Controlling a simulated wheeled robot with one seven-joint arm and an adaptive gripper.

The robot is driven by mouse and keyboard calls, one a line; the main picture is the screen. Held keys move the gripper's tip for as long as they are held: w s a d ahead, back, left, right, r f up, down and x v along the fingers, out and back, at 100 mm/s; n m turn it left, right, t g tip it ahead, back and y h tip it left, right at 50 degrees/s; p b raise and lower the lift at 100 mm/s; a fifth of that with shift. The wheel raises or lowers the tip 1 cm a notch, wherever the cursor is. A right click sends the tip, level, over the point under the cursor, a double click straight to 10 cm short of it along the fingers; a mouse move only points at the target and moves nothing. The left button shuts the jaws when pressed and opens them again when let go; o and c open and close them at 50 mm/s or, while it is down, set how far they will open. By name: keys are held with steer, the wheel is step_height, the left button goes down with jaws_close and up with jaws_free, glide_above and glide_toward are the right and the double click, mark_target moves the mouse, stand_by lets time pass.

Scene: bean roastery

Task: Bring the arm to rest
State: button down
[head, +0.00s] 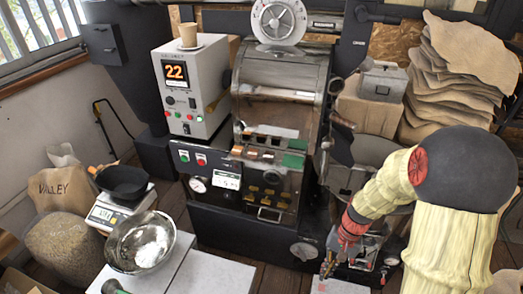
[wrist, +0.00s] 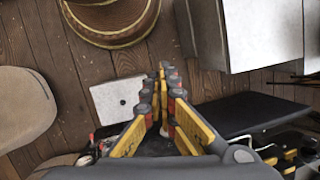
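My arm (head: 435,225) shows at the right of the head view, with cream ribbed sleeves and a large dark rounded joint. It bends down toward the lower middle. My gripper (head: 328,268) is small and partly cut off near the bottom edge there. In the wrist view, my gripper (wrist: 163,72) has yellow fingers with grey and red pads. The fingers converge and their tips come together, with nothing visible held between them. Plank floor and a pale square plate lie beyond the tips.
A roasting machine (head: 275,105) with a control box (head: 190,88) stands in the middle. Stacked sacks (head: 455,70) are behind my arm. A metal bowl (head: 140,243), a scale (head: 118,208) and a bean sack (head: 68,235) are at left. The white tabletop (head: 212,272) is partly bare.

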steer(key=s+r+n+t+h, duration=0.1)
steer(key=s+r, duration=0.3)
steer(key=r, duration=0.6)
steer(key=s+a+r+n+t+h+p, duration=0.1)
steer(key=s+r+t, duration=0.3)
steer(key=r, duration=0.7)
steer(key=s+r+n+t+p, duration=0.1)
steer(key=s+r, duration=0.3)
steer(key=r, duration=0.7)
steer(key=shift+s+a+r+n+t+h, duration=0.15)
steer(key=shift+s+a+n+t+h, duration=0.25)
steer(key=shift+n+t, duration=0.5)
